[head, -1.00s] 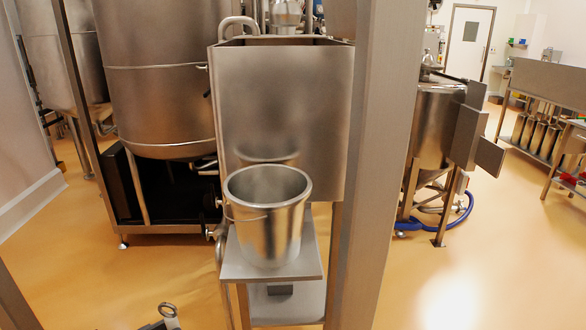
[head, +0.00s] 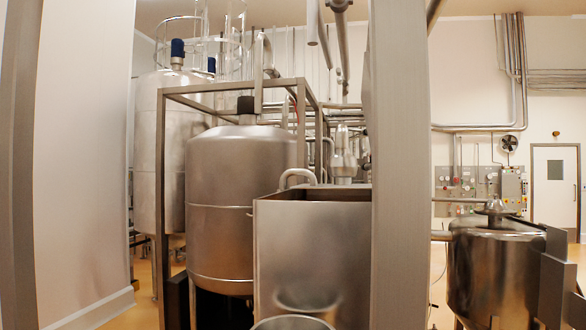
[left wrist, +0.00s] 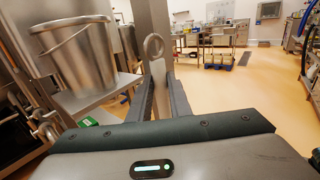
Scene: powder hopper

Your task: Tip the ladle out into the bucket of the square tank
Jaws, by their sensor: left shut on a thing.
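The square tank (head: 312,255) is a grey metal box with an open top and a curved pipe at its rim. In the head view only the rim of the metal bucket (head: 293,323) shows, at the bottom edge in front of the tank. In the left wrist view the whole bucket (left wrist: 82,58) stands upright on a metal shelf (left wrist: 85,104), to the left of my gripper. My left gripper (left wrist: 162,88) is shut on the ladle's flat handle (left wrist: 159,76), whose ring end sticks up between the fingers. The ladle's bowl and contents are hidden. My right gripper is not in view.
A thick metal post (head: 398,170) stands just right of the square tank. A large round tank (head: 240,210) is to its left and a smaller vessel (head: 495,265) to its right. Open orange floor (left wrist: 235,95) shows right of my left gripper.

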